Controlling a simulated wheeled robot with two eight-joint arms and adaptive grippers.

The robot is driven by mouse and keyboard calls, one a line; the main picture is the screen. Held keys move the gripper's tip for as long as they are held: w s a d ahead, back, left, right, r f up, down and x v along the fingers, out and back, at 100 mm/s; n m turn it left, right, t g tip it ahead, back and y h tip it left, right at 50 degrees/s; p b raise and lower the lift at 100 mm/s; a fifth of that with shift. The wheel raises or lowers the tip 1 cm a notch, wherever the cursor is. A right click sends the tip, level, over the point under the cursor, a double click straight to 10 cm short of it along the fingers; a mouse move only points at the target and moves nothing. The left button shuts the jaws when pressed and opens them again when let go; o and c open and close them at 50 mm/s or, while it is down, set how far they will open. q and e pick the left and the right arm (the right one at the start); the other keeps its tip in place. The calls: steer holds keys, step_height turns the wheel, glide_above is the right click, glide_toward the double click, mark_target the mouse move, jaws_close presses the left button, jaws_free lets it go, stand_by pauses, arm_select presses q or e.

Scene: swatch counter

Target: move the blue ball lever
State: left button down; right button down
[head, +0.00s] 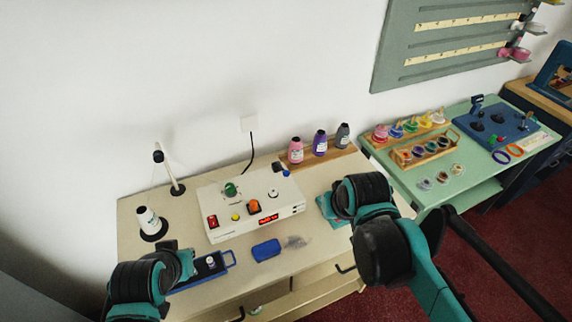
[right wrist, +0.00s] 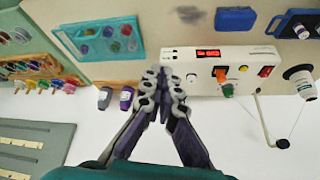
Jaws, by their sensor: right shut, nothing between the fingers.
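The white control box (head: 252,205) stands on the left counter, with a green knob (head: 231,189), an orange knob (head: 254,206) and a red switch (head: 212,221). The small blue ball (head: 286,173) of the lever shows at the box's back right corner in the head view. In the right wrist view I cannot pick it out; the fingers may cover it. My right gripper (right wrist: 160,76) is shut and empty, beside the box's end in that view. In the head view my arm hides its fingers. My left gripper (head: 182,258) is low at the left; its fingers are unclear.
Pink (head: 295,150), purple (head: 320,143) and grey (head: 342,135) bottles stand behind the box. A blue case (head: 266,250) lies in front, and a blue tray (head: 228,258) at front left. A white bottle (head: 147,219) stands left. A green table (head: 437,200) adjoins at right.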

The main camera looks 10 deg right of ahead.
steer(key=w+a+r+g+p, duration=0.1)
steer(key=w+r+g+p, duration=0.1)
steer(key=w+r+p, duration=0.4)
steer(key=m+g+p, duration=0.2)
steer(key=g+p, duration=0.3)
steer(key=p, duration=0.5)
glide_above(281, 168)
steer(key=s+d, duration=0.2)
step_height(281, 168, down, 6)
steer(key=r, duration=0.1)
steer(key=shift+a+f, duration=0.2)
steer(key=shift+f, duration=0.05)
steer(key=shift+s+f+b, duration=0.2)
steer(key=shift+f+b, duration=0.55)
steer(key=shift+f, duration=1)
steer(key=shift+s+f+b, duration=0.2)
steer(key=shift+f+b, duration=0.5)
steer(key=shift+f, duration=1.05)
steer(key=shift+f, duration=0.1)
